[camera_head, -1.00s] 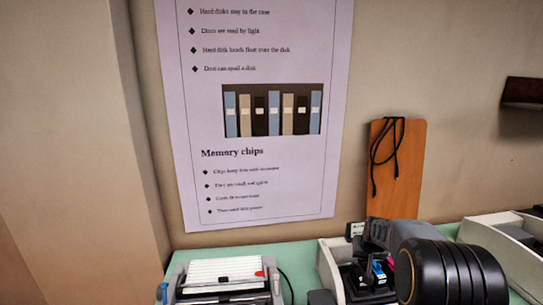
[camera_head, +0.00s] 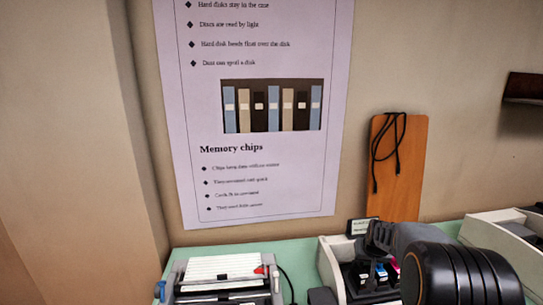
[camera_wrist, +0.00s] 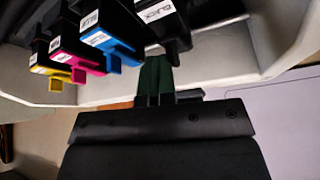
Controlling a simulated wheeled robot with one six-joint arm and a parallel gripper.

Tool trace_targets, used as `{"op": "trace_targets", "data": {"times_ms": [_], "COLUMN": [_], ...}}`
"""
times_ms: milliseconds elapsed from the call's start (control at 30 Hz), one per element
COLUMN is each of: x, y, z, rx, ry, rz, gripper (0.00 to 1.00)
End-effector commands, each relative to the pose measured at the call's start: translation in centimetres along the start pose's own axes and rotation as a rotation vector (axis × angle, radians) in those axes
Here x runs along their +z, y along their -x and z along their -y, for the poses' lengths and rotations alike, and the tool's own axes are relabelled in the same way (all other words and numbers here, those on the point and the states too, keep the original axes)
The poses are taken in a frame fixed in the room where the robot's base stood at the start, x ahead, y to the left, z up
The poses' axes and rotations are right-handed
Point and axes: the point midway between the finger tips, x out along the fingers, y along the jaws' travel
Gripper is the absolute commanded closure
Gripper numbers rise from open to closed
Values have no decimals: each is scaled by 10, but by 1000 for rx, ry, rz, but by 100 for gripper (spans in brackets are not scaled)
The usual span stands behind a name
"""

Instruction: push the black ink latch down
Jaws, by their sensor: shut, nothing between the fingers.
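The black ink cartridge (camera_wrist: 163,20) is at the right end of a row of cartridges in the wrist view. Its black latch (camera_wrist: 176,48) juts out toward my gripper. My gripper (camera_wrist: 155,76) is shut and empty, its fingertips right by that latch; I cannot tell whether they touch it. Left of it are cyan (camera_wrist: 108,42), magenta (camera_wrist: 78,54) and yellow (camera_wrist: 50,66) cartridges with coloured latches. In the head view the cartridges sit in an open printer (camera_head: 330,268), partly hidden by my dark arm.
Another device with white paper (camera_head: 222,268) stands to the left on the green table (camera_head: 310,245). A pale machine (camera_head: 495,230) is at the right. A wooden board (camera_head: 405,165) with a black cord leans on the wall behind, and a small sign (camera_head: 360,226) stands behind the printer.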

Motion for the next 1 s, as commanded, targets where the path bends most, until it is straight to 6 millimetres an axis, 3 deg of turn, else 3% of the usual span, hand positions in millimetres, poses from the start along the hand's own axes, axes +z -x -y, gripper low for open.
{"op": "trace_targets", "data": {"times_ms": [100,367,1000], "x": [7,3,-23], "y": [-10,-3,50], "z": [7,6,5], "rx": [-10,-10,-8], "ry": [-1,-2,0], "rz": [9,8,3], "gripper": [100,100,100]}}
